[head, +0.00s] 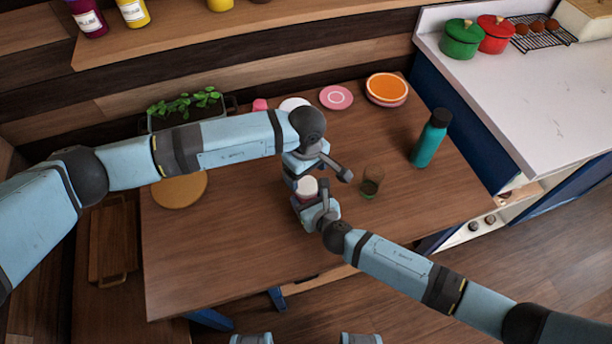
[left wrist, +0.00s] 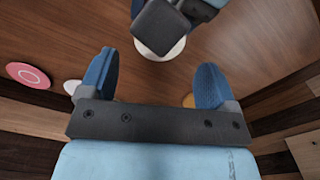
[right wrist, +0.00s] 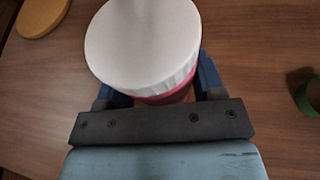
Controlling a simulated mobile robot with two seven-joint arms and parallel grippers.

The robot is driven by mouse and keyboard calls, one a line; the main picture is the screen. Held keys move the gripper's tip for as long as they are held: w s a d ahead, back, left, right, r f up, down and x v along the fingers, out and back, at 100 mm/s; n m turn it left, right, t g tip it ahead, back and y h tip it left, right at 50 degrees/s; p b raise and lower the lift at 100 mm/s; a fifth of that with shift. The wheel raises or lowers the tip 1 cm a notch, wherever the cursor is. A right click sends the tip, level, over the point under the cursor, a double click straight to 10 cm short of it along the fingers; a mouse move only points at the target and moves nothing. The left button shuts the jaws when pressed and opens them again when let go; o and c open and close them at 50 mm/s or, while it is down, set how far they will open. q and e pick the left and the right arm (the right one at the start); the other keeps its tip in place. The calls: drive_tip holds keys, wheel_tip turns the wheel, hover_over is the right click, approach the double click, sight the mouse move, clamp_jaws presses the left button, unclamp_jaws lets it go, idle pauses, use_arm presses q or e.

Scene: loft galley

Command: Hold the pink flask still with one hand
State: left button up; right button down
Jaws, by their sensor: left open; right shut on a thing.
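The pink flask (right wrist: 165,97), with a wide white lid (right wrist: 143,45), stands upright between the fingers of my right gripper (right wrist: 155,85). In the head view its white lid (head: 307,186) shows near the middle of the table, and the arms hide much of the body. My right gripper is shut on the body, below the lid. My left gripper (head: 320,168) is open just above and behind the flask. In the left wrist view its spread fingers (left wrist: 153,85) have nothing between them. The white lid (left wrist: 160,50) shows ahead of them, partly covered by my right gripper.
A drinking glass (head: 372,182) stands close to the right of the flask. A teal bottle (head: 430,140) is farther right. Plates (head: 336,97), orange dishes (head: 387,88) and a planter (head: 188,108) line the back. A round yellow board (head: 180,189) lies left. The table's front left is clear.

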sight(306, 185)
use_arm(q)
wheel_tip(306, 185, up, 2)
drive_tip(key=shift+r, duration=0.25)
drive_tip(key=shift+f, duration=3.95)
drive_tip(key=c, duration=0.9)
drive_tip(key=shift+n, duration=1.5)
drive_tip(key=shift+c, duration=0.3)
drive_tip(key=o, duration=1)
